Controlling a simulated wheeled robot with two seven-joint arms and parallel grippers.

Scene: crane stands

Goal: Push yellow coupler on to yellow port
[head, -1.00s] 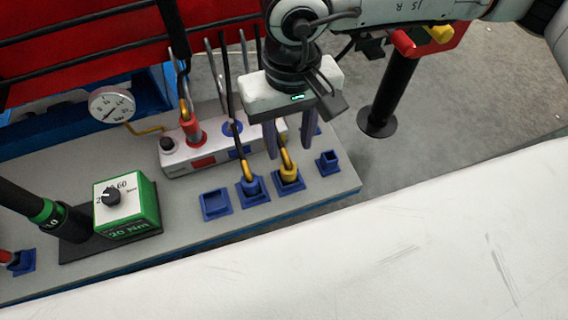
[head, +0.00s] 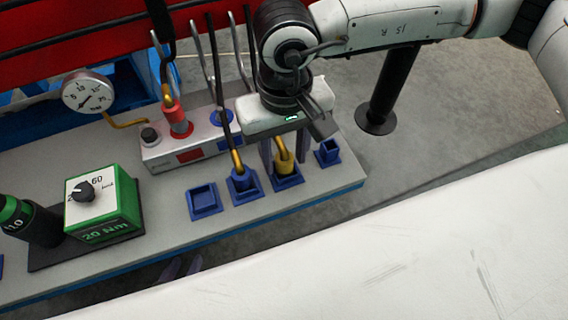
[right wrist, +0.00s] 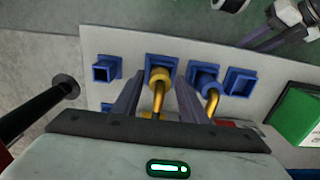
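The yellow coupler (head: 284,166) stands in a square blue holder near the bench's front right corner. In the right wrist view its yellow ring (right wrist: 159,76) lies between my right fingers. My right gripper (head: 276,152) points down over it, open, with a gap on both sides of the ring (right wrist: 157,95). The white port block (head: 160,154) stands behind, with a red coupler (head: 179,120) on its red port and a blue port (head: 221,117). The yellow port is not visible; my right gripper covers that end.
A second coupler (head: 239,178) stands in the holder just left. Empty blue holders flank them (head: 205,201) (head: 328,152). A green torque box (head: 104,207), a gauge (head: 88,91) and hanging hoses stand left and behind. A black post (head: 390,95) stands right.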

